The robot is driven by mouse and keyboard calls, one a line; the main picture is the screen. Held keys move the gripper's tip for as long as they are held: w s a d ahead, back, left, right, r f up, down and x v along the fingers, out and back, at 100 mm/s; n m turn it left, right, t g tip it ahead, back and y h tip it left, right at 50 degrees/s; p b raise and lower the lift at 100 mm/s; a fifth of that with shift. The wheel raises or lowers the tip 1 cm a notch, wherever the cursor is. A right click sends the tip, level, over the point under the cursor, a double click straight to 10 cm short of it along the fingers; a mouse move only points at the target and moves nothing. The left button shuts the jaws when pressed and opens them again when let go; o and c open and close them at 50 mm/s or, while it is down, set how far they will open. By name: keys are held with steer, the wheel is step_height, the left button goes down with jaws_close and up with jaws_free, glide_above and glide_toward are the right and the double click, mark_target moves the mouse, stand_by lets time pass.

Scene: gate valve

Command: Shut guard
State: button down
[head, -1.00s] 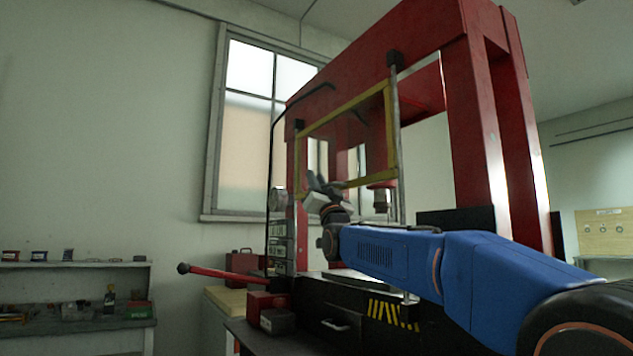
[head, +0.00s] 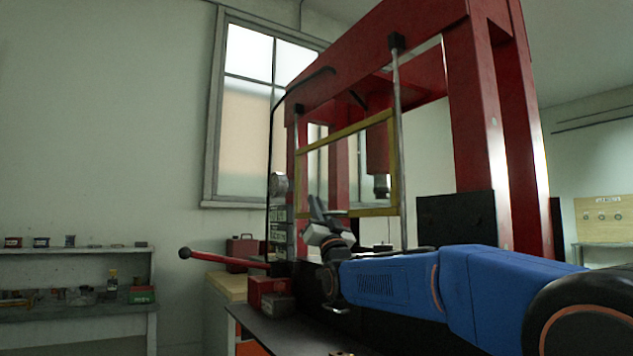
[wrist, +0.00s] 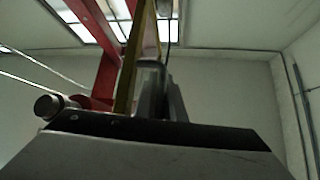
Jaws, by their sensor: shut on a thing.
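The guard (head: 393,165) is a yellow frame with a see-through middle, hung between two upright rods on the front of a red press. It stands in front of the press ram (head: 379,170), its lower bar well above the dark press bed. My gripper (head: 317,208) is at the guard's lower left part. In the wrist view, my gripper (wrist: 160,95) is shut on a grey handle (wrist: 150,64) beside the guard's yellow edge (wrist: 129,72). The exact contact is partly hidden by the fingers.
The red press frame (head: 470,130) rises right behind the guard. A red lever (head: 225,260) sticks out to the left of the press. Red boxes (head: 268,288) stand at its left front. A shelf (head: 75,250) with small parts is at the far left.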

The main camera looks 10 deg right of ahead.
step_height(320, 180, down, 10)
stand_by(0.3)
steer(key=shift+r, duration=0.1)
steer(key=c, duration=2.1)
jaws_free()
step_height(320, 180, up, 10)
